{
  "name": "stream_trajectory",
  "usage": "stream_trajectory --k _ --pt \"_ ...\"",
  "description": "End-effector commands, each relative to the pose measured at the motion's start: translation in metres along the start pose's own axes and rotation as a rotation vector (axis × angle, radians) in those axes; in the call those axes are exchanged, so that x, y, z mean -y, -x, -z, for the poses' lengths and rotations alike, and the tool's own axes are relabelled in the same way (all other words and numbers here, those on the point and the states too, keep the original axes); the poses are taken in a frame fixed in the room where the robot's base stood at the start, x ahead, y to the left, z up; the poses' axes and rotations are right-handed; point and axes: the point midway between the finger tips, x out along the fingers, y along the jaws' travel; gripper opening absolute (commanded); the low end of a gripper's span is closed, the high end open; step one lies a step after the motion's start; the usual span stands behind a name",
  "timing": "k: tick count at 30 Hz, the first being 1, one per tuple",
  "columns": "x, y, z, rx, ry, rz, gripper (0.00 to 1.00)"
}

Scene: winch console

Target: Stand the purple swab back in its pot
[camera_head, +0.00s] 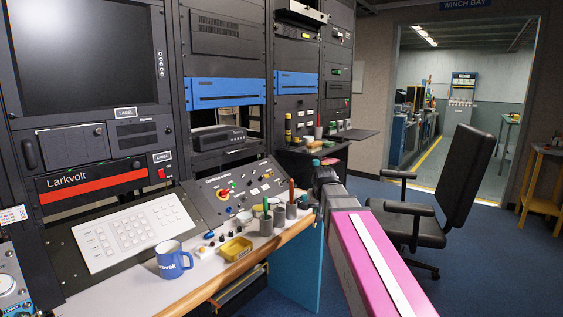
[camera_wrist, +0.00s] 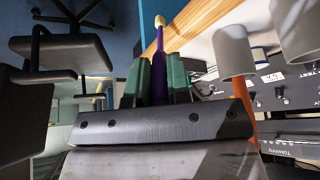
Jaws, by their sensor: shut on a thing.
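My gripper (camera_wrist: 160,75) has green fingers shut on the purple swab (camera_wrist: 160,45), which has a pale yellow tip (camera_wrist: 160,20). The swab sticks out beyond the fingertips, apart from the pots in the wrist view. In the head view several grey pots (camera_head: 279,216) stand at the right end of the desk, one with an orange stick (camera_head: 291,190). My gripper (camera_head: 322,172) is just right of them; the swab cannot be made out there. Which pot is the swab's own, I cannot tell.
The sloped control panel (camera_head: 236,193) stands behind the pots. A yellow tray (camera_head: 235,249) and a blue mug (camera_head: 173,260) sit further left on the desk. The desk's wooden front edge (camera_head: 255,256) runs below. A black office chair (camera_head: 440,205) stands to the right.

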Motion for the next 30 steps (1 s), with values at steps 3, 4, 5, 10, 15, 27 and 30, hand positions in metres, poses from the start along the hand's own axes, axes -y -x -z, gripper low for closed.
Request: stream_trajectory --k 3,4,5,10,15,27,30 --pt "0.009 0.009 0.007 0.029 0.011 0.004 0.01" --pt "0.011 0.011 0.007 0.036 0.013 0.004 0.01" --pt "0.013 0.013 0.009 0.043 0.015 0.005 0.01" --pt "0.021 0.023 0.013 0.075 0.026 0.008 0.01" --pt "0.029 0.032 0.017 0.103 0.036 0.011 0.01" --pt "0.059 0.062 0.038 0.195 0.068 0.018 0.0" --pt "0.072 0.075 0.047 0.234 0.082 0.02 0.0"
